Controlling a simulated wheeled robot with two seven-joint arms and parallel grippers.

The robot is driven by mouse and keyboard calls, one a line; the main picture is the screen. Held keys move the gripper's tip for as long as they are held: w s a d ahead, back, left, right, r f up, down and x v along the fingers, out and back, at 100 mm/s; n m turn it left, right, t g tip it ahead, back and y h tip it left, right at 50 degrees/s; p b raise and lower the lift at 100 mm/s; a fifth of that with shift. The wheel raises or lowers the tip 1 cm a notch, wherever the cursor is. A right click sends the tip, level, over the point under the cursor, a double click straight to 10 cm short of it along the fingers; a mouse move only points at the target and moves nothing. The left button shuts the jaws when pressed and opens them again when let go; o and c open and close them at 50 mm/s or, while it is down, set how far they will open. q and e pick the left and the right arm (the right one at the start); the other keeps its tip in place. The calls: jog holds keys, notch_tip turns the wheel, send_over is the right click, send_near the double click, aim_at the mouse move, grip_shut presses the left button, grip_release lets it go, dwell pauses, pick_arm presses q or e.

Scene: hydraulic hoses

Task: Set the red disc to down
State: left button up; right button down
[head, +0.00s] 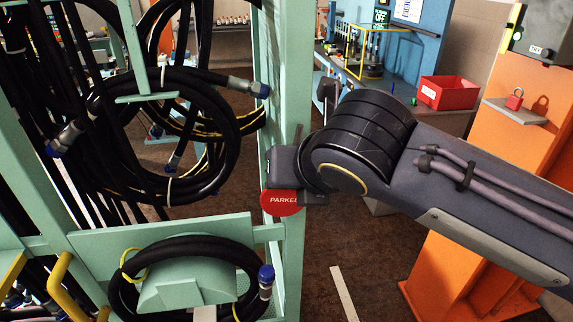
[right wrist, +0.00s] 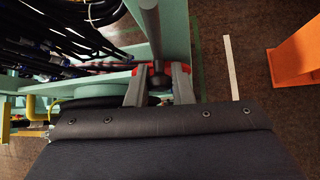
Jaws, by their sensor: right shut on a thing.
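My left gripper is not in view.
The green rack (head: 290,250) holds several coiled black hoses (head: 170,140) on the left. An orange machine (head: 460,240) with a red padlock (head: 515,99) stands at right. A red bin (head: 448,93) sits on the blue bench behind. Brown floor is open between rack and machine.

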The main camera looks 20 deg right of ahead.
jog(key=shift+s+d+f+n+h+p, duration=0.1)
jog(key=shift+d+n+h+p, duration=0.3)
jog(key=shift+d+h+p, duration=0.3)
jog(key=c, duration=1.3)
grip_release()
jog(key=v, duration=0.8)
jog(key=shift+a, duration=0.1)
